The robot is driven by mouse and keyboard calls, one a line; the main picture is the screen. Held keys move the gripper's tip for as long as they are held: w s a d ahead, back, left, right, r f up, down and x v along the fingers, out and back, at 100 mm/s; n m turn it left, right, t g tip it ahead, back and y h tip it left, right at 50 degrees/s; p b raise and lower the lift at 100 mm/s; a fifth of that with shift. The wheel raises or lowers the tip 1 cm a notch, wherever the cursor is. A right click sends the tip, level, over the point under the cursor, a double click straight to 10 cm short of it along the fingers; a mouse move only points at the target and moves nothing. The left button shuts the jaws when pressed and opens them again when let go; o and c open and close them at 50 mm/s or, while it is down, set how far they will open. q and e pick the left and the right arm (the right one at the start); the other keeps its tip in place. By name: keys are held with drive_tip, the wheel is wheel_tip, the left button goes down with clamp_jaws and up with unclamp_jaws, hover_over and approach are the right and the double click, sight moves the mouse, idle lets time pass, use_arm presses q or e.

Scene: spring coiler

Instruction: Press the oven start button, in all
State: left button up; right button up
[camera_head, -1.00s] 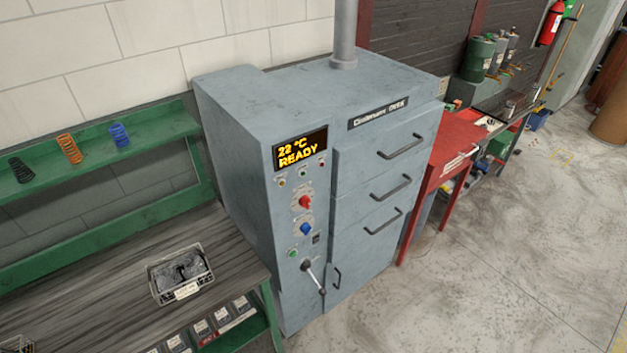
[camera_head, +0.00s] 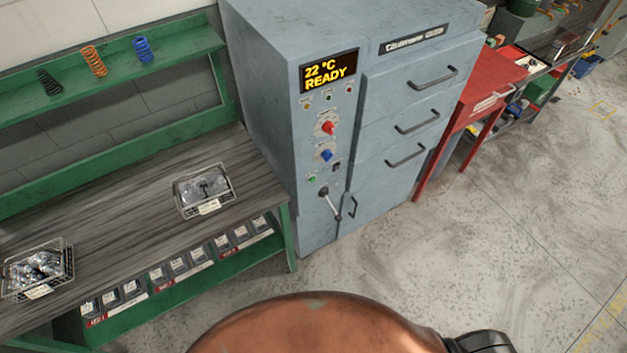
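The oven (camera_head: 345,120) is a tall blue-grey cabinet at the upper middle, with drawer handles on its right face. Its display (camera_head: 329,71) reads 22 °C READY in yellow. Below the display are small indicator-like buttons, a red knob (camera_head: 328,128), a blue knob (camera_head: 326,155), a small dark switch (camera_head: 337,166) and a green button (camera_head: 311,179). A lever (camera_head: 331,203) with a dark pivot sits under them. Labels are too small to read, so I cannot tell which is the start button. Neither of my grippers is in view.
A workbench (camera_head: 130,215) stands left of the oven, with two wire baskets (camera_head: 203,190) on it and labelled bins (camera_head: 172,268) below. Coil springs (camera_head: 94,61) stand on a green shelf. A red table (camera_head: 482,92) is right of the oven. Concrete floor (camera_head: 480,220) is clear in front.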

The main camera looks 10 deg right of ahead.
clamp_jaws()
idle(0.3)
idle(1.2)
